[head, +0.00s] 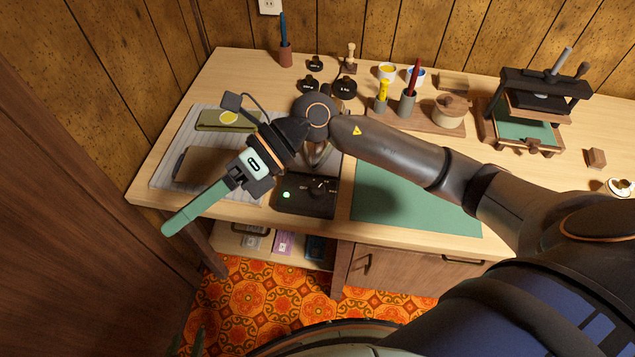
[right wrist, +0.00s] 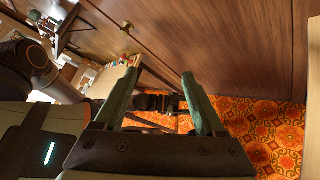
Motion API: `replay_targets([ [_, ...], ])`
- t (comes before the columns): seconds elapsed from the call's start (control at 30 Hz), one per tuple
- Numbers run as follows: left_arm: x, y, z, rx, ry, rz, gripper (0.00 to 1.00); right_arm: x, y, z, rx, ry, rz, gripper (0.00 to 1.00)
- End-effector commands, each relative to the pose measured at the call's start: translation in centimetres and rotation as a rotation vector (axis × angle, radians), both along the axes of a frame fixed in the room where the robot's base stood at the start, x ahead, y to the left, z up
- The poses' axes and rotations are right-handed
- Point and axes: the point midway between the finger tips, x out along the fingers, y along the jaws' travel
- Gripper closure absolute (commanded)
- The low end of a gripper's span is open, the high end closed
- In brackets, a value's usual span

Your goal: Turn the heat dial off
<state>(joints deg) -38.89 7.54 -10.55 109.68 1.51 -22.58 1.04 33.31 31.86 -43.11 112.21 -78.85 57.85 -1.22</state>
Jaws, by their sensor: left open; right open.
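The heat dial (head: 319,187) is a dark knob on the sloped top of a black control box (head: 301,208) at the bench's front edge. A green light (head: 286,195) glows on the box to the left of the dial. My right gripper (head: 170,228) is left of the box, apart from it, pointing down and left past the bench's front left corner. Its green fingers are seen edge-on there; in the right wrist view they stand apart with nothing between them (right wrist: 161,75). My left gripper is not visible in either view.
My right arm crosses above the bench and hides part of the area behind the box. A green mat (head: 410,198) lies right of the box. A press (head: 540,90) and a wooden tool stand (head: 430,122) are farther back. A wooden panel (head: 70,190) rises at left.

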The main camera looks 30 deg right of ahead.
Motion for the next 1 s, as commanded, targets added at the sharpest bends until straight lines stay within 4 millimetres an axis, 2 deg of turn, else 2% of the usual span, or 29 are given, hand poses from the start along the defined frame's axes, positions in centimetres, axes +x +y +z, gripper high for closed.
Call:
replay_targets([
  [0.03,0.0,0.0,-0.1,0.000,0.000,0.000,0.50,0.6,-1.6,-2.0,-0.152,-0.071,0.044,0.28],
  [0.1,0.0,0.0,-0.1,0.000,0.000,0.000,0.50,1.6,-4.6,-4.6,-0.366,-0.147,0.096,0.28],
  [0.17,0.0,0.0,-0.1,0.000,0.000,0.000,0.50,2.7,-7.7,-6.3,-0.548,-0.196,0.128,0.28],
  [0.2,0.0,0.0,-0.2,0.000,0.000,0.000,0.50,3.6,-9.9,-7.1,-0.667,-0.219,0.140,0.28],
  [0.3,0.0,0.0,-0.2,0.000,0.000,0.000,0.50,5.5,-15.4,-7.8,-0.923,-0.253,0.148,0.28],
  [0.4,0.0,0.0,-0.2,0.000,0.000,0.000,0.50,6.8,-19.7,-7.5,-1.109,-0.258,0.140,0.28],
  [0.5,0.0,0.0,-0.3,0.000,0.000,0.000,0.50,7.4,-22.2,-7.0,-1.218,-0.252,0.129,0.28],
  [0.63,0.0,0.0,-0.2,0.000,0.000,0.000,0.50,7.6,-23.3,-7.2,-1.265,-0.245,0.127,0.28],
  [0.73,0.0,0.0,-0.1,0.000,0.000,0.000,0.50,7.5,-23.3,-8.3,-1.263,-0.243,0.129,0.28],
  [1.0,0.0,0.0,0.2,0.000,0.000,0.000,0.50,7.4,-23.2,-13.7,-1.260,-0.242,0.131,0.28],
])
